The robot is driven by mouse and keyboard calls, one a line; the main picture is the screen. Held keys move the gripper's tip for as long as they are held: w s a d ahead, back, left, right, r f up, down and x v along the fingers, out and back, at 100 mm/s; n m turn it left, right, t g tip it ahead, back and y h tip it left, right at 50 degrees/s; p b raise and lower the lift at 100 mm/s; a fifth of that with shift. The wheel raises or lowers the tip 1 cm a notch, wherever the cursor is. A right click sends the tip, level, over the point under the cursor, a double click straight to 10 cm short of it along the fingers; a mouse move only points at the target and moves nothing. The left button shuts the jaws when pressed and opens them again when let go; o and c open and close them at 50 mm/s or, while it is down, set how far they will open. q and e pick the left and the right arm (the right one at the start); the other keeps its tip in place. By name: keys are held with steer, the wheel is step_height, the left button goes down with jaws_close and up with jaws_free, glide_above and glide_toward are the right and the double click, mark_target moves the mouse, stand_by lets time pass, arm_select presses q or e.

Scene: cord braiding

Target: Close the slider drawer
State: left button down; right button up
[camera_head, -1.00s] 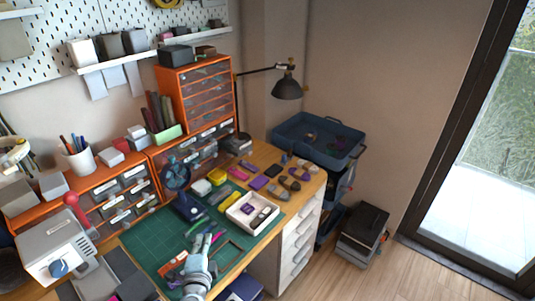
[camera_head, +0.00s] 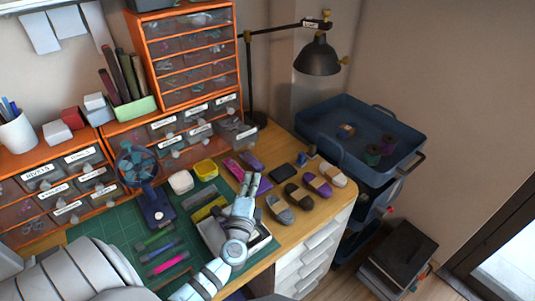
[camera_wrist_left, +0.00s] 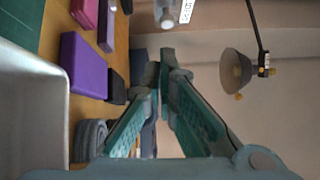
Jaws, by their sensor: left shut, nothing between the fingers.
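A small clear drawer (camera_head: 240,134) with a white label juts out at the lower right of the orange drawer cabinet (camera_head: 160,160). I cannot read its label well enough to be sure that it is the slider drawer. In the left wrist view a white label (camera_wrist_left: 186,11) and a pale round knob (camera_wrist_left: 167,20) show at the top edge, beyond the fingertips. My left gripper (camera_head: 249,177) is shut and empty over the desk, in front of the jutting drawer and apart from it. Its fingers fill the middle of the left wrist view (camera_wrist_left: 165,60). My right gripper is not in view.
A white tray (camera_head: 268,238) lies under my left arm. A purple block (camera_head: 265,184), a dark block (camera_head: 282,172) and several rolls lie nearby. A small fan (camera_head: 140,165) stands on the green mat. A black lamp (camera_head: 317,58) and blue trolley (camera_head: 350,120) are to the right.

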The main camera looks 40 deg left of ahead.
arm_select(q)
steer(key=shift+w+a+r, duration=0.15)
steer(key=shift+w, duration=0.05)
steer(key=x, duration=0.9)
steer(key=shift+a, duration=0.1)
